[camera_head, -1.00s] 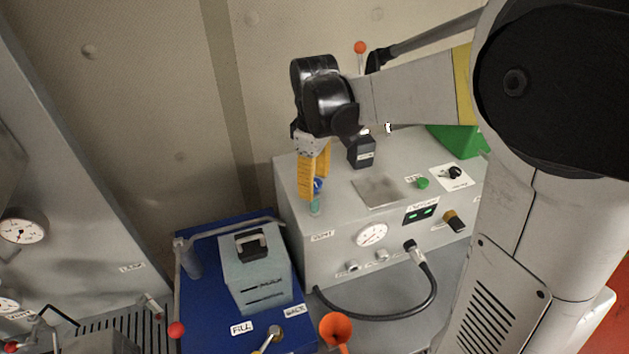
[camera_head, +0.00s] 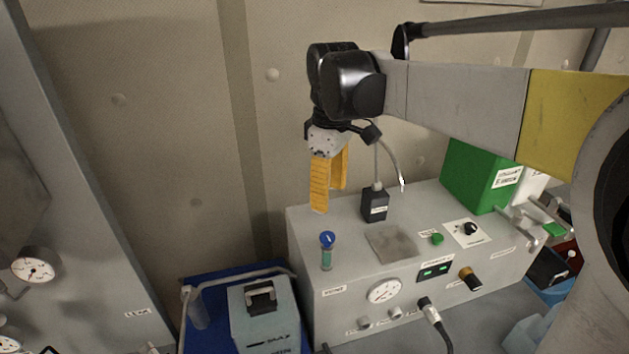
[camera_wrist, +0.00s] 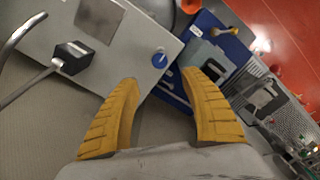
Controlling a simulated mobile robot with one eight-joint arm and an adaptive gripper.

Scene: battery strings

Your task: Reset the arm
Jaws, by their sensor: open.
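My gripper (camera_head: 329,184) has orange ribbed fingers and hangs pointing down above the left back part of a grey machine box (camera_head: 340,300). It is open and empty. In the wrist view my gripper (camera_wrist: 162,85) shows its two fingers spread apart with nothing between them. A small tube with a blue cap (camera_head: 327,250) stands upright on the left front of the box top, below and apart from the fingers. Its blue cap also shows in the wrist view (camera_wrist: 159,58), ahead of the fingertips.
A black block with a cable (camera_head: 375,204) stands on the box behind a flat plate (camera_head: 391,243). A green box (camera_head: 478,178) is at the right back. A grey case with a handle (camera_head: 262,315) sits on a blue base at left. The wall is close behind my arm.

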